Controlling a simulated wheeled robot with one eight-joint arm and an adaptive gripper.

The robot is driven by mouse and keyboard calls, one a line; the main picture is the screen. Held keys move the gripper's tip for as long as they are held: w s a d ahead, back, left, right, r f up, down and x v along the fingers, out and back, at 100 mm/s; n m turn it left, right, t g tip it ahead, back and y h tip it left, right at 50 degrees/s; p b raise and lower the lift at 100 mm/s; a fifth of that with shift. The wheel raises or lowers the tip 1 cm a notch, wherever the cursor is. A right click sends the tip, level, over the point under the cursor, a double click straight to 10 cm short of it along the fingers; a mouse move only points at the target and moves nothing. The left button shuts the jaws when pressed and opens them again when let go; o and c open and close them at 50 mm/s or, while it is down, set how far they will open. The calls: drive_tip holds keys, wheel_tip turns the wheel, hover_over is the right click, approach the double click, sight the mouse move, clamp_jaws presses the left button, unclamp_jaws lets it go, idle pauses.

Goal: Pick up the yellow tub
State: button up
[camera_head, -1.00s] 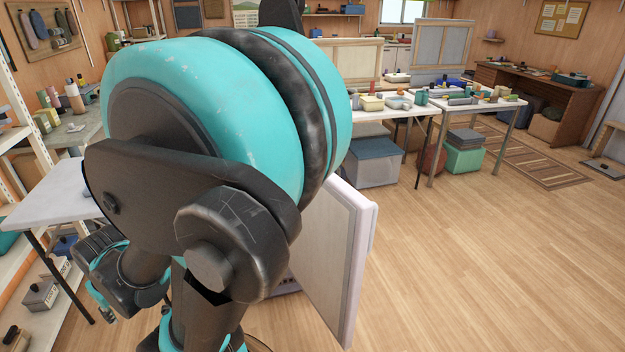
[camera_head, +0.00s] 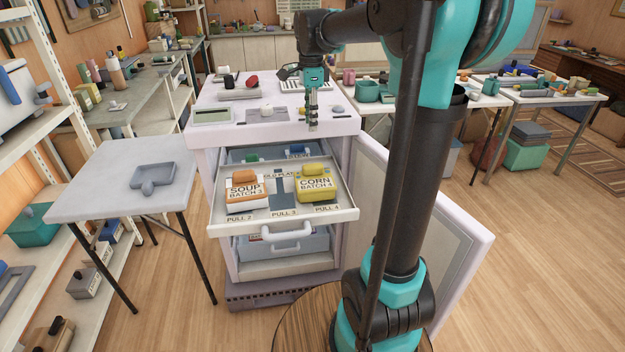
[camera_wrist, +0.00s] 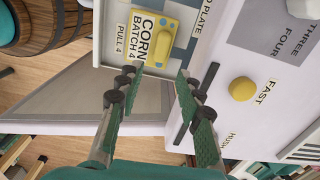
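The yellow tub (camera_head: 317,187), labelled CORN BATCH 4, sits at the right side of an open drawer (camera_head: 285,224). It has a yellow lid handle. In the wrist view the yellow tub (camera_wrist: 160,22) lies above and beyond the fingertips. My gripper (camera_head: 313,126) points down above the cabinet top's front edge, higher than the drawer and behind the tub. In the wrist view my gripper (camera_wrist: 156,78) is open with nothing between its fingers. It is apart from the tub.
A SOUP BATCH 2 tub (camera_head: 246,198) sits left in the same drawer. The white cabinet top (camera_head: 345,122) holds several items and a yellow knob (camera_wrist: 242,89). Its door (camera_head: 440,225) stands open at right. A grey side table (camera_head: 105,180) is at left.

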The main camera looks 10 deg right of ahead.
approach(313, 164)
drive_tip(key=f, duration=0.5)
drive_tip(key=shift+s+a, duration=0.25)
drive_tip(key=shift+w+d+f, duration=0.1)
drive_tip(key=shift+f, duration=1.25)
drive_tip(key=shift+w+d+f, duration=0.1)
drive_tip(key=shift+f, duration=1.2)
drive_tip(key=shift+c, duration=0.5)
clamp_jaws()
